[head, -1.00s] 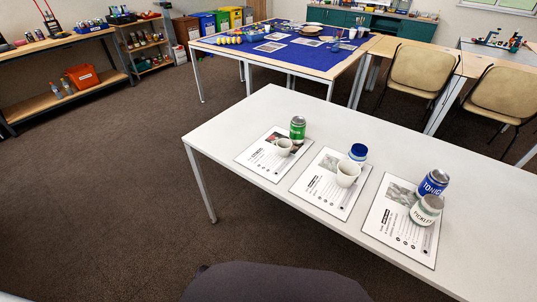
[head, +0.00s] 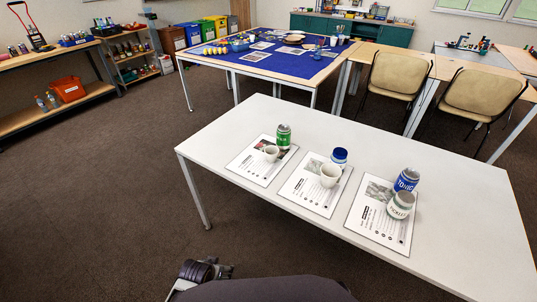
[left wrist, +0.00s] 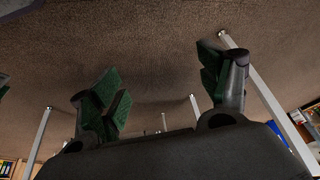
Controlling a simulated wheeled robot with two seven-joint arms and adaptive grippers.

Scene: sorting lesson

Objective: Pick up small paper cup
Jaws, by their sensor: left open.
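The small paper cup (head: 271,153) is white and stands on the left printed sheet (head: 247,168), just in front of a green can (head: 284,136). A larger white cup (head: 330,175) stands on the middle sheet (head: 309,196), in front of a blue-lidded jar (head: 339,156). In the left wrist view my left gripper (left wrist: 160,90) is open and empty, with green pads apart and carpet and table legs beyond. Part of my left arm (head: 200,272) shows low in the head view, well below the table and away from the cup. My right gripper is in neither view.
The right sheet (head: 372,226) holds a blue tonic can (head: 406,180) and a pickles tin (head: 400,205). The white table (head: 460,240) is bare around the sheets. Behind it stand a table with a blue cloth (head: 280,62) and two chairs (head: 398,75). Carpet lies open at the left.

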